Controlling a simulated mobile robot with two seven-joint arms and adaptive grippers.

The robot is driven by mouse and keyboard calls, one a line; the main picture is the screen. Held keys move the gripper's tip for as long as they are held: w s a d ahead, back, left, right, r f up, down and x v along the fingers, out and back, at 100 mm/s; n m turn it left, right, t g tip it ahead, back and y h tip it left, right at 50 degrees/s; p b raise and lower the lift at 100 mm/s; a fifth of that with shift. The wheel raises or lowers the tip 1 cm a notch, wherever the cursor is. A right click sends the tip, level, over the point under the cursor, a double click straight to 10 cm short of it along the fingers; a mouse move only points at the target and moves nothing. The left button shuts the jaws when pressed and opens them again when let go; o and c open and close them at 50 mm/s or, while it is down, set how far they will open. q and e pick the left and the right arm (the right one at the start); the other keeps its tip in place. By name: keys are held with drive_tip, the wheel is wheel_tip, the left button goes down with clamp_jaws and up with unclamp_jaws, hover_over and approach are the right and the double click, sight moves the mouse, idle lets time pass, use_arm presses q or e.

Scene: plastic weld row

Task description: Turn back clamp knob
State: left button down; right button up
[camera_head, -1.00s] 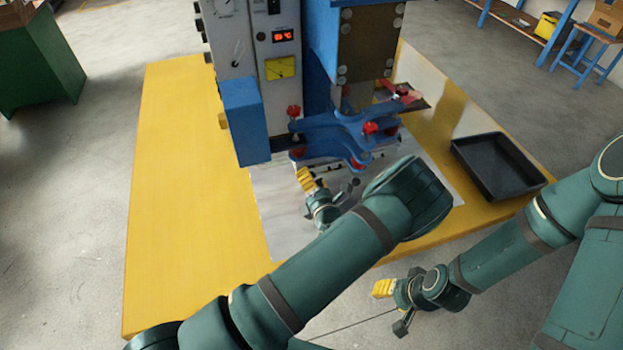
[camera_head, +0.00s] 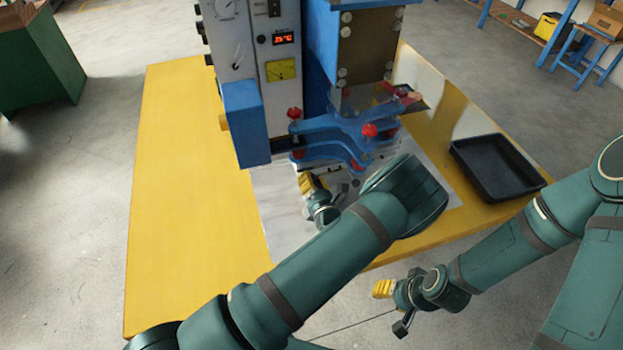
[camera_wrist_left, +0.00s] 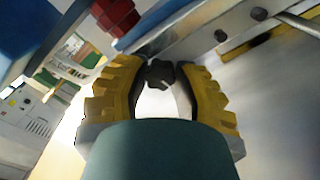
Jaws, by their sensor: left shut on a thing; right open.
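In the left wrist view, a small black lobed clamp knob (camera_wrist_left: 160,73) sits between the yellow fingertips of my left gripper, which is shut on it. In the head view, my left gripper (camera_head: 306,183) is low at the front of the welding machine (camera_head: 270,60), below the blue clamp arms (camera_head: 335,130); the knob it holds is not clearly visible there. My right gripper (camera_head: 383,289) is open and empty, beyond the front edge of the yellow table (camera_head: 180,200).
Red knobs (camera_head: 369,130) stand on the blue clamp arms close above my left gripper. A black tray (camera_head: 497,165) sits at the table's right. The table's left side is clear. My left forearm crosses the front of the table.

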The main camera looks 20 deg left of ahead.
use_arm(q)
drive_tip(key=n, duration=0.3)
drive_tip(key=shift+n+p, duration=0.3)
drive_tip(key=n, duration=0.3)
drive_tip(key=shift+n, duration=0.3)
drive_tip(key=n, duration=0.3)
drive_tip(key=shift+n, duration=0.4)
drive_tip(key=n, duration=0.2)
drive_tip(key=shift+n+b, duration=0.3)
drive_tip(key=n+b, duration=0.1)
drive_tip(key=n, duration=0.3)
drive_tip(key=shift+n, duration=0.3)
drive_tip(key=n+b, duration=0.3)
drive_tip(key=n, duration=0.5)
drive_tip(key=shift+b, duration=0.4)
drive_tip(key=shift+n, duration=1.9)
drive_tip(key=shift+r, duration=0.1)
